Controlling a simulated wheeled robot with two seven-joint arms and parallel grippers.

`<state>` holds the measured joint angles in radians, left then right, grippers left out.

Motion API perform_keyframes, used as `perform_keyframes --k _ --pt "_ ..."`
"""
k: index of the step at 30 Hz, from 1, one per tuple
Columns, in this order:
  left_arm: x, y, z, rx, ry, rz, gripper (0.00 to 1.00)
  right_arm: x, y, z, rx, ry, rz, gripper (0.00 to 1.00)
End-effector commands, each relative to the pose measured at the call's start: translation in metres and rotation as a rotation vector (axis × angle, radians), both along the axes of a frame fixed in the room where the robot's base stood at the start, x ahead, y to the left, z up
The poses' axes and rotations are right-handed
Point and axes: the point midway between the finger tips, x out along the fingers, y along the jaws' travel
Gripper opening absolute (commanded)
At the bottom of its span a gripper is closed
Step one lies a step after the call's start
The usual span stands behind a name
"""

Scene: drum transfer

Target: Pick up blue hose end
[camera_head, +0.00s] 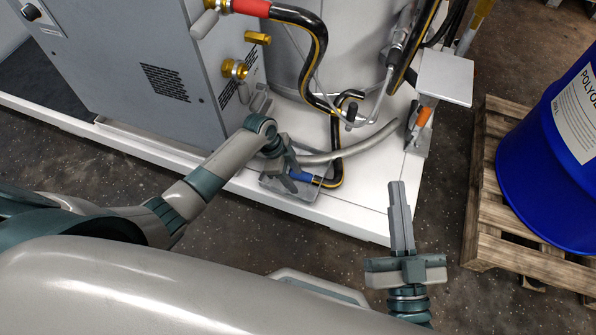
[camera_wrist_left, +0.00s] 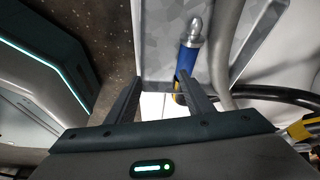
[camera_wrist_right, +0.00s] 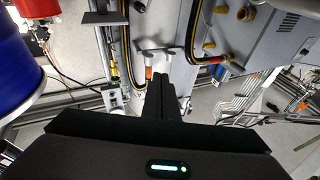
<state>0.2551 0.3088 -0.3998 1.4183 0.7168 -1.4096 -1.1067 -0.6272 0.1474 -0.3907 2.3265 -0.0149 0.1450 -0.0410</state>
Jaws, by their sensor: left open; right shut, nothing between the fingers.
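The blue hose end (camera_head: 301,176) lies at the tray on the white platform, with a yellow band and black hose to its right. In the left wrist view the blue hose end (camera_wrist_left: 187,60) has a metal tip pointing up the picture. My left gripper (camera_head: 283,170) is open and close to it; its fingers also show in the left wrist view (camera_wrist_left: 161,85). There the hose end lines up with the right finger's tip, not centred between the fingers; contact cannot be told. My right gripper (camera_head: 398,186) is shut and empty, apart from the hose, and shows in its wrist view (camera_wrist_right: 161,78).
A grey tray (camera_wrist_left: 155,72) is under the hose end. A grey cabinet (camera_head: 130,70) stands behind my left arm. A grey pipe (camera_head: 372,139) runs beside the hose. A blue drum (camera_head: 540,150) stands on a wooden pallet (camera_head: 482,215) at right.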

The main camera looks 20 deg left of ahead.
Motion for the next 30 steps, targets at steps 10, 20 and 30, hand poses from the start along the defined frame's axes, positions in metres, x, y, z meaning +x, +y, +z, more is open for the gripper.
perform_keyframes --k 10,20,30 --pt "0.045 0.020 0.015 -0.027 -0.020 -0.184 0.47 -0.037 -0.003 0.062 0.134 -0.249 0.005 0.00" --pt "0.046 0.020 0.015 -0.029 -0.022 -0.188 0.47 -0.037 -0.003 0.064 0.137 -0.257 0.003 0.00" --pt "0.046 0.015 0.004 -0.029 -0.022 -0.186 0.47 -0.034 -0.008 0.072 0.147 -0.304 -0.004 0.00"
